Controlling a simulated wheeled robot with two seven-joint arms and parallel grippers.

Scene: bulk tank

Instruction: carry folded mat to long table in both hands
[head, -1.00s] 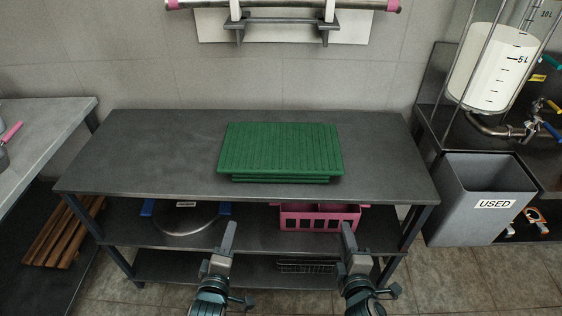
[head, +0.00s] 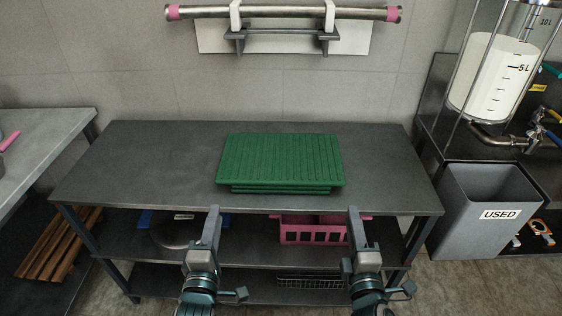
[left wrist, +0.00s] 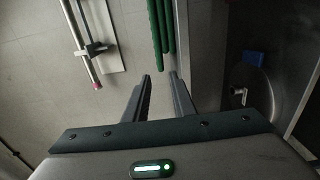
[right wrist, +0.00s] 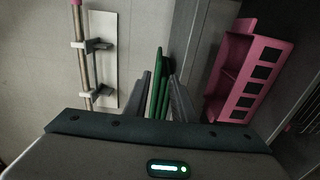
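The green folded mat (head: 280,160) lies flat in layers on the dark grey top of a shelved table (head: 130,160), near its front edge. My left gripper (head: 213,208) is at the table's front edge, near the mat's left end and apart from it. Its fingers are parted and empty in the left wrist view (left wrist: 160,76), with the mat's layered edge (left wrist: 160,25) ahead. My right gripper (head: 353,209) is near the mat's right end. Its fingers are parted in the right wrist view (right wrist: 160,75), with the mat's edge (right wrist: 159,80) showing between and beyond them.
A light grey worktop (head: 40,145) stands at the left; I cannot tell which table is the long one. A pink basket (head: 310,232) and a round metal lid (head: 175,230) sit on the shelf below. A grey USED bin (head: 485,205) stands at the right.

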